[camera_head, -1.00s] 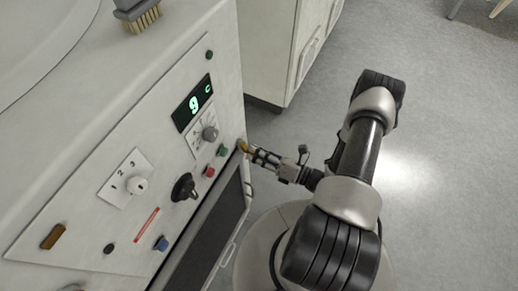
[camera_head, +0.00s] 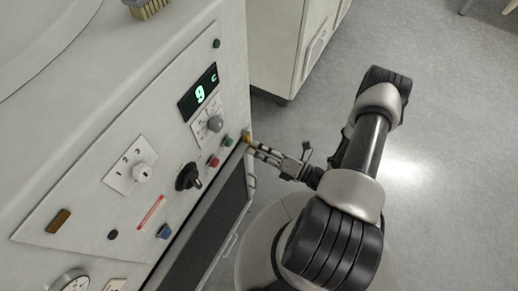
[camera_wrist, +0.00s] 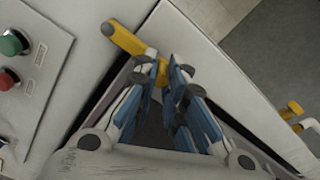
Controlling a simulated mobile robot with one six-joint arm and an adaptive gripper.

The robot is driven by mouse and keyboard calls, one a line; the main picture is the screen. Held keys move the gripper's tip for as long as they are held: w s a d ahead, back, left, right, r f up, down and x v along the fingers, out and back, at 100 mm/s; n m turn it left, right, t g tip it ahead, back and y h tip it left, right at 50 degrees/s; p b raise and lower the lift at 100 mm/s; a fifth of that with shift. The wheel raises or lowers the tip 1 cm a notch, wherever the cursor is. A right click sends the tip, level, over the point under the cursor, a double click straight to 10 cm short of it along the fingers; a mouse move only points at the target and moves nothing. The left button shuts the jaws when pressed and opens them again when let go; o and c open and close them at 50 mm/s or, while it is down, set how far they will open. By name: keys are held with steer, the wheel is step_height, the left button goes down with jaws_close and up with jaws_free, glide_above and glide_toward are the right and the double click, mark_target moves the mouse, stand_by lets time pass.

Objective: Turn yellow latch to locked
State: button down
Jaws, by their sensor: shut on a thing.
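The yellow latch (camera_head: 246,137) is at the right edge of the washer's control panel. In the wrist view the yellow latch (camera_wrist: 128,39) lies slanted, its rounded end at upper left and its lower end running between my fingers. My gripper (camera_wrist: 164,70) is shut on that lower end, with blue-padded fingers on either side. In the head view my gripper (camera_head: 255,148) reaches the latch from the right; the fingertips are small there. The latch's pivot is partly hidden by the fingers.
The control panel (camera_head: 90,195) carries a green button (camera_head: 228,142), a red button (camera_head: 213,161) and a black knob (camera_head: 188,177) near the latch. A second yellow fitting (camera_wrist: 291,112) sits at right in the wrist view. A white cabinet (camera_head: 285,50) stands behind; open floor lies right.

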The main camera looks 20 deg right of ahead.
steer(key=c, duration=1.6)
jaws_free()
steer(key=v, duration=1.2)
steer(key=shift+s, duration=0.1)
